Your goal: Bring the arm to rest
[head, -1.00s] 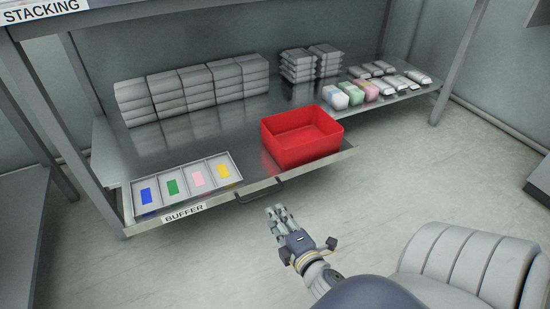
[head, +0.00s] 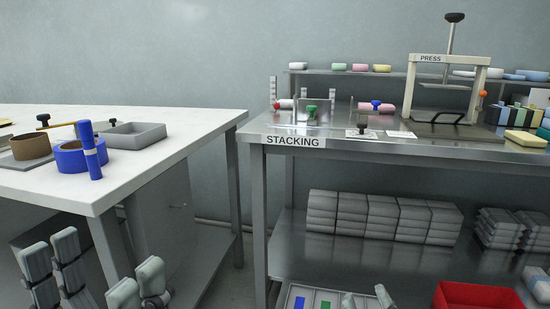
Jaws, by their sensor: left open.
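My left gripper (head: 96,270) shows at the lower left of the head view, its grey fingers pointing up and spread apart with nothing between them. It is in front of the white table (head: 205,140). Only the tips of my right gripper (head: 365,301) show at the bottom edge, in front of the lower shelf of the stacking table (head: 380,147). Its palm and most of its fingers are out of view. No arm links show.
On the white table are a blue tape roll (head: 72,157), a brown roll (head: 31,146), a blue upright cylinder (head: 90,150) and a grey tray (head: 133,135). A press (head: 448,85) stands on the stacking table. A red bin (head: 478,296) and grey stacks (head: 385,218) are below.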

